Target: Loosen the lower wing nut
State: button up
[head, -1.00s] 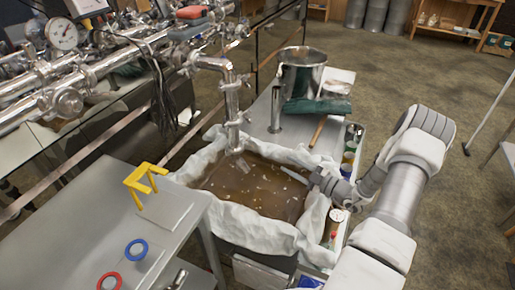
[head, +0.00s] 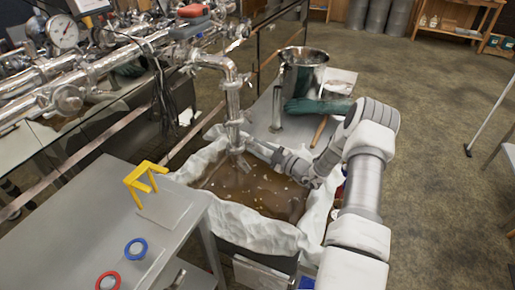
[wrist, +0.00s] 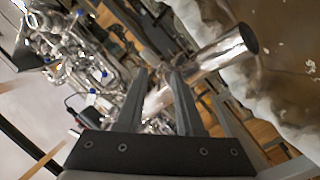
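The shiny drop pipe (head: 232,100) comes down from the steel pipework over the brown pan. A lower clamp joint (head: 236,126) sits near its bottom, above an angled spout (head: 241,161). The wing nut itself is too small to make out clearly. My gripper (head: 252,144) is close to the right of the lower joint. In the wrist view my gripper (wrist: 160,72) has its two fingers apart with a gap between them. The pipe end (wrist: 225,50) slants past the fingertips there. I cannot tell whether the fingers touch the joint.
A pan with a crumpled white liner (head: 255,232) holds brown liquid below. A steel pot (head: 303,72) stands behind.

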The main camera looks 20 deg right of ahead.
grip_shut()
jog(key=shift+n, duration=0.3)
jog(key=n+b, duration=0.3)
jog(key=n, duration=2.1)
jog(key=shift+r+n, duration=0.1)
jog(key=shift+n, duration=0.2)
dwell(0.4)
